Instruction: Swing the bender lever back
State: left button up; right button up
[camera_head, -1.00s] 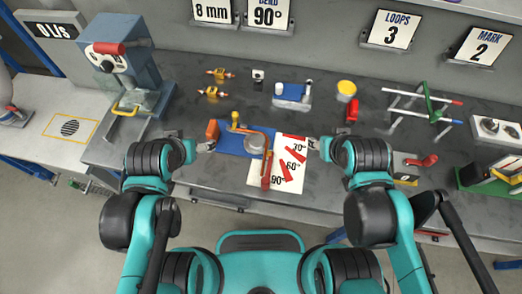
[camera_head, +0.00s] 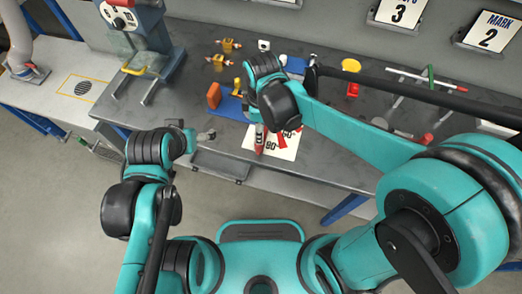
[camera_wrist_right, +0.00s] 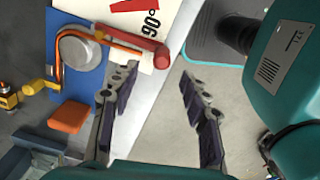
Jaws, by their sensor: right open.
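Contact is unclear. My left gripper (camera_head: 205,135) is at the bench's front edge, apart from the bender; its jaw is too small to judge.
An orange block (camera_wrist_right: 68,117) stands at the plate's edge. The white angle sheet (camera_head: 286,152) lies at the bench front. Brass fittings (camera_head: 222,52) and a yellow-topped pot (camera_head: 351,65) stand behind. My right forearm hides much of the bench's right side.

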jog(key=shift+s+a+f+n, duration=0.1)
jog(key=shift+a+f+n, duration=0.2)
jog(key=shift+f, duration=0.1)
notch_tip(320, 180, down, 8)
jog(key=b, duration=0.3)
jog(key=shift+r, duration=0.15)
grip_shut()
